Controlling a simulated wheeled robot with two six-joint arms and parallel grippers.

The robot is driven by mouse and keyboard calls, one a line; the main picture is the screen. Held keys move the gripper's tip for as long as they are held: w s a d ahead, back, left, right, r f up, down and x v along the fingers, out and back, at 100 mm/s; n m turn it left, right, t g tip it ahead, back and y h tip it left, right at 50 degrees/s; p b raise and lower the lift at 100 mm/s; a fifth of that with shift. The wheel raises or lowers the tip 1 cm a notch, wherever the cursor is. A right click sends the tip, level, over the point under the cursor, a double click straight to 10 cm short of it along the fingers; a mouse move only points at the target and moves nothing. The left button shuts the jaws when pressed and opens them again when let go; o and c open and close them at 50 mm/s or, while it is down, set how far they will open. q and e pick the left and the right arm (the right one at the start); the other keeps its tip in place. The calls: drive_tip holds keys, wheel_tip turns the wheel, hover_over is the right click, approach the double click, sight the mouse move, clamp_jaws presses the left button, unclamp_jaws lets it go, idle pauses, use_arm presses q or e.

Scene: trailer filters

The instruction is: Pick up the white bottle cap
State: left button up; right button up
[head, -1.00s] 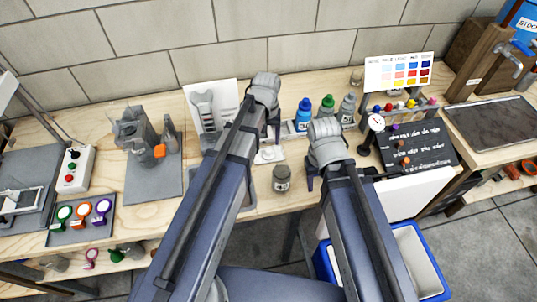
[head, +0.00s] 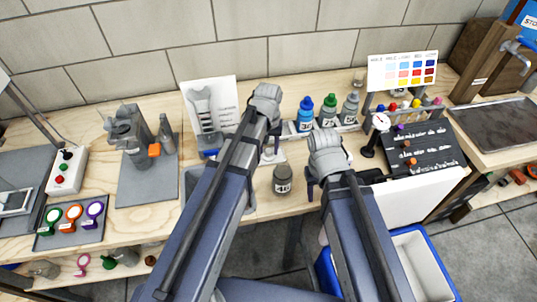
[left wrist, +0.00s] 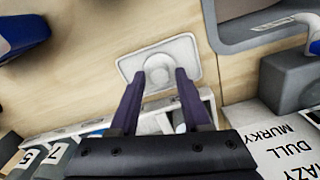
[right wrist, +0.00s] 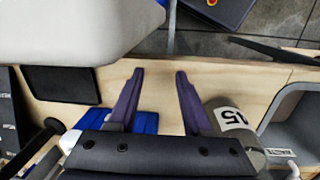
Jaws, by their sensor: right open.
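The white bottle cap (left wrist: 159,69) is a small round piece on a pale square dish (left wrist: 186,49) on the wooden bench, in the left wrist view. My left gripper (left wrist: 156,77) is open, with its dark purple fingers pointing at the cap, one on each side in the picture; contact cannot be told. In the head view my left gripper (head: 268,142) hangs over the dish, and the arm partly hides that spot. My right gripper (right wrist: 160,74) is open and empty, near the bench's front edge, right of a grey bottle (head: 283,179) in the head view (head: 311,186).
Blue, green and grey bottles (head: 328,111) stand in a rack behind the grippers. A grey tray (left wrist: 232,30) lies beside the dish. A black board (head: 416,150) and a white panel (head: 410,201) are at the right. The grey bottle stands close to my right gripper.

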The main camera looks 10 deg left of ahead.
sight(268, 151)
use_arm(q)
clamp_jaws()
drive_tip(key=shift+r, duration=0.1)
use_arm(e)
drive_tip(key=shift+r, duration=0.1)
idle(0.3)
use_arm(q)
wheel_tip(268, 151, up, 10)
drive_tip(key=p, duration=1)
use_arm(e)
wheel_tip(268, 151, up, 10)
